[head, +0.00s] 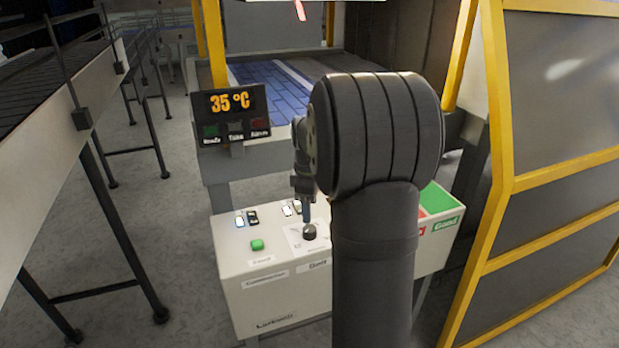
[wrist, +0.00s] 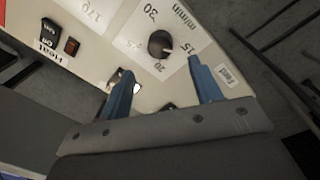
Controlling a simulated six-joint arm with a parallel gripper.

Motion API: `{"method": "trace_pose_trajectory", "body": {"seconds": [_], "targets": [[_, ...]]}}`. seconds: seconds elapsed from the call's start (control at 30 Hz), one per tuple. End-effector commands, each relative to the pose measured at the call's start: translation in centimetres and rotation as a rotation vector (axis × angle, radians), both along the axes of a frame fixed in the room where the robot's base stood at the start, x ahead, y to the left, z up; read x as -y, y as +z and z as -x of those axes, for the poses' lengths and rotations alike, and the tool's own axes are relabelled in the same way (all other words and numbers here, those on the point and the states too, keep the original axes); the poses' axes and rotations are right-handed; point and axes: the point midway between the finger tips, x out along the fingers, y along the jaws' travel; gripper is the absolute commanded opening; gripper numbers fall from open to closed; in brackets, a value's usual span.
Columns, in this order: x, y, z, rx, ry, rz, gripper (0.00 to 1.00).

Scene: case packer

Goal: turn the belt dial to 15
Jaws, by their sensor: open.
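In the head view the dial (head: 309,233) sits on top of the white control box (head: 275,292). My gripper (wrist: 161,68) is open, its two blue fingers apart with nothing between them, pointing toward the dial. In the head view my gripper (head: 306,218) is just above the dial; contact is not visible.
A green button (head: 257,244) and switches (head: 245,218) are left of the dial. A display (head: 230,102) reading 35 °C stands behind the box. A yellow-framed guard (head: 495,150) rises at right, a conveyor (head: 60,130) at left. My arm hides the box's right middle.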

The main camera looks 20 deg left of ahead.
Motion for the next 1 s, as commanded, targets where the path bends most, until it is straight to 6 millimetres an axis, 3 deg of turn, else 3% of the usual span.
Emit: {"method": "trace_pose_trajectory", "body": {"seconds": [0.2, 0.4, 0.6, 1.0], "targets": [[0.0, 5.4, 0.2, 0.003, 0.0, -0.003, 0.58], [0.1, 8.5, 0.4, 0.002, 0.001, -0.001, 0.58], [0.1, 9.6, 0.5, 0.0, 0.001, 0.0, 0.58], [0.1, 9.6, 0.5, 0.0, 0.0, 0.0, 0.58]]}}
